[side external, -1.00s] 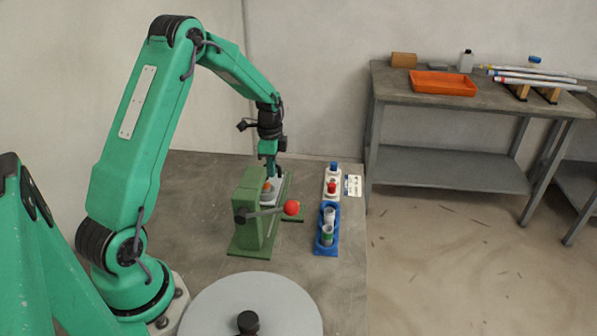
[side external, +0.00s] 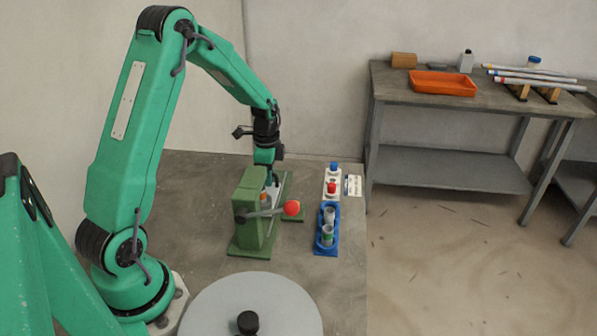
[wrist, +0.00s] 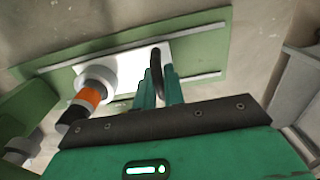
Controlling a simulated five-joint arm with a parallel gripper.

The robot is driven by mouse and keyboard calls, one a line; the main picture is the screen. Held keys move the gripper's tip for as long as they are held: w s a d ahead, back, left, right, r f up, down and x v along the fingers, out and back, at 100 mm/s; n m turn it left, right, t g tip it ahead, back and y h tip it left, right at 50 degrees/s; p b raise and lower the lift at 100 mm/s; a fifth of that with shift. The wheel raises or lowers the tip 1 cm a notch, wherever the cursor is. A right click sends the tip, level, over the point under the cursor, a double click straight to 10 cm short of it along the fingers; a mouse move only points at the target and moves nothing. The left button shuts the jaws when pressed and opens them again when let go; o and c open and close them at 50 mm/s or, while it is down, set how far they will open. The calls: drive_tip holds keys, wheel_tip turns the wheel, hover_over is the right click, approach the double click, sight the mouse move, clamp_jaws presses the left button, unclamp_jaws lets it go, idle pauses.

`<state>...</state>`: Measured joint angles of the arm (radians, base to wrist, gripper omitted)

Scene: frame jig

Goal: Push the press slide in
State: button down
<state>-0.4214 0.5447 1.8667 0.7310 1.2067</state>
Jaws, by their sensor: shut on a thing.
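The press (side external: 249,205) is a green frame with a red-knobbed lever, standing on the bench. Its green base plate with two pale rails shows in the wrist view (wrist: 205,45). The white slide (wrist: 122,66) lies between the rails and carries a white collar with an orange and black part (wrist: 90,95). My gripper (wrist: 160,82) is shut on the slide's dark handle (wrist: 156,66). In the side view my gripper (side external: 268,176) is low behind the press, which partly hides the slide. The orange part (side external: 264,197) is close to the press frame.
The red lever knob (side external: 292,208) sticks out to the right of the press. A blue holder (side external: 327,243) with tubes and a white block (side external: 332,183) with blue and red caps stand farther right. A round grey disc (side external: 250,306) is in front.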

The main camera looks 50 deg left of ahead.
drive_tip(key=shift+s+d, duration=1)
drive_tip(key=shift+d, duration=0.05)
drive_tip(key=shift+s+d+r, duration=0.1)
drive_tip(key=shift+s+d, duration=0.3)
idle(0.8)
drive_tip(key=c, duration=1.5)
unclamp_jaws()
drive_tip(key=shift+r, duration=3.4)
drive_tip(key=shift+r, duration=0.1)
